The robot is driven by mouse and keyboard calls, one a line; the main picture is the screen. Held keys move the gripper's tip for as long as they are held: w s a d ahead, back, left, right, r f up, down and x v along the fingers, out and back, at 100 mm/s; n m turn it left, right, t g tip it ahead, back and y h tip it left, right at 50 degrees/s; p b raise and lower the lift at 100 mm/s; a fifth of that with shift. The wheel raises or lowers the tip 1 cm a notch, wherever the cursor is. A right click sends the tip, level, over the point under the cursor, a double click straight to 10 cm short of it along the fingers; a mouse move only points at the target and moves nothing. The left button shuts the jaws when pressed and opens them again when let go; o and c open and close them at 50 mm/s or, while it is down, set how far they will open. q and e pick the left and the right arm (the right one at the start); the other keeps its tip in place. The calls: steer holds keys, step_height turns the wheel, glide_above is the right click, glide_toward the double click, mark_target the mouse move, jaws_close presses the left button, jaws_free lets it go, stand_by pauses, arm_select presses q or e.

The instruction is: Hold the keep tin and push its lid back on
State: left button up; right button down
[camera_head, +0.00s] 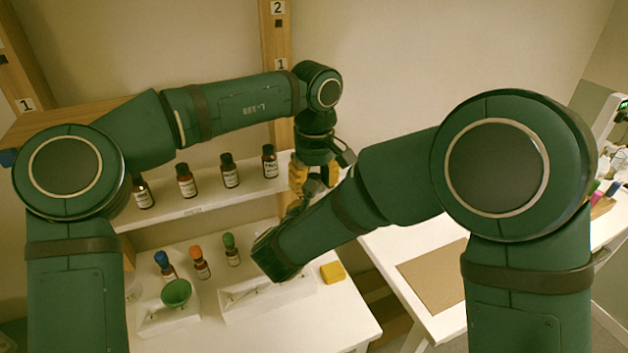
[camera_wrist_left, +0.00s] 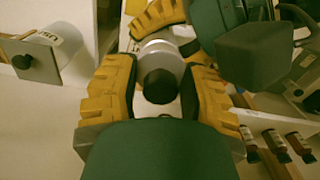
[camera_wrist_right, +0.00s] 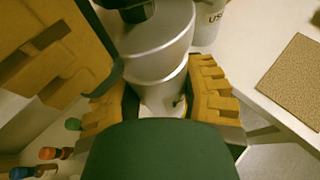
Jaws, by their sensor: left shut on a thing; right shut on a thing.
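The keep tin (camera_wrist_right: 160,97) is a silver cylinder, upright between the yellow fingers of my right gripper (camera_wrist_right: 157,85), which is shut on it. Its silver lid (camera_wrist_right: 150,42) with a black knob sits over the tin's top, and a curved seam shows between them. I cannot tell whether the lid is fully seated. In the left wrist view my left gripper (camera_wrist_left: 162,70) is shut on the lid (camera_wrist_left: 160,47), its fingers either side of the black knob (camera_wrist_left: 160,86). In the head view my left gripper (camera_head: 316,174) points down; my right gripper and the tin are mostly hidden behind my right forearm.
A white canister (camera_wrist_left: 68,45), its label partly readable, stands close by. Several dark bottles line the shelf (camera_head: 200,207). Colour-capped bottles, a green funnel (camera_head: 176,293), a white tray (camera_head: 268,298) and a yellow block (camera_head: 332,272) are below. A brown mat (camera_head: 432,276) lies on the right table.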

arm_select(q)
steer(key=shift+f, duration=0.6)
stand_by(0.3)
steer(key=o, duration=0.8)
step_height(320, 180, up, 12)
